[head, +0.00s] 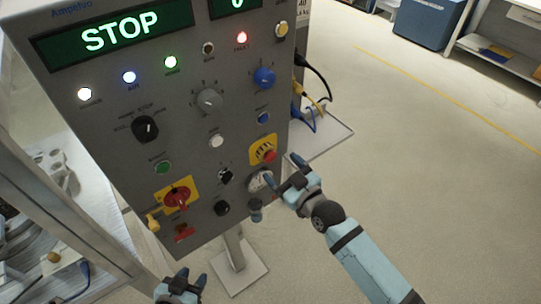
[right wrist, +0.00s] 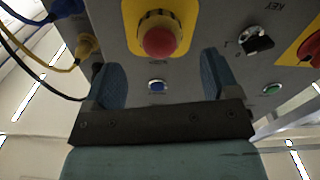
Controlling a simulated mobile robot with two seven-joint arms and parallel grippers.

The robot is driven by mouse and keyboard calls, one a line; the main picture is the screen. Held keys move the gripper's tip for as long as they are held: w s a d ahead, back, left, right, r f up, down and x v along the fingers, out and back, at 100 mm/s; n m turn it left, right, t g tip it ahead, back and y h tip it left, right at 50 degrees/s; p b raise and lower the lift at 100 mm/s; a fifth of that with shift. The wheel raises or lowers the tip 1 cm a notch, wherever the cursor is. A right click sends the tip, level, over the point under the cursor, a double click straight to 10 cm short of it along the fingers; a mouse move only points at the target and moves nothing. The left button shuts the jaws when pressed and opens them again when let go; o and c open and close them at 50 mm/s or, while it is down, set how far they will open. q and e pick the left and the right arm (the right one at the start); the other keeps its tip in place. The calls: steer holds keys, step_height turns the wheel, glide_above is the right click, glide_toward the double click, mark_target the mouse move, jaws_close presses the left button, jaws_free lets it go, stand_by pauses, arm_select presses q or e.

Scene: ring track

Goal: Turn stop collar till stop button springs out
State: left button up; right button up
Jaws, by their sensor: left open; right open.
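The stop button (head: 269,156) is a red mushroom head on a yellow surround (head: 259,146), low on the right side of the grey panel. In the right wrist view, the red stop button (right wrist: 160,41) stands in front of the yellow surround (right wrist: 143,17). A separate collar is hard to make out. My right gripper (head: 281,171) is open and empty, just below and right of the button; its fingers (right wrist: 160,78) point toward the panel, apart from the button. My left gripper (head: 181,284) is open below the panel's lower left, partly cut off by the frame.
The panel (head: 190,65) displays STOP and carries lamps, knobs and a red rotary switch (head: 177,198) on a yellow plate. Cables (head: 315,85) leave its right side. A shelf frame (head: 60,210) stands at left. Floor to the right is open.

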mark_target(273, 160)
steer(key=x, duration=0.5)
steer(key=shift+w+a, duration=0.15)
steer(key=shift+w, duration=0.1)
steer(key=c, duration=0.9)
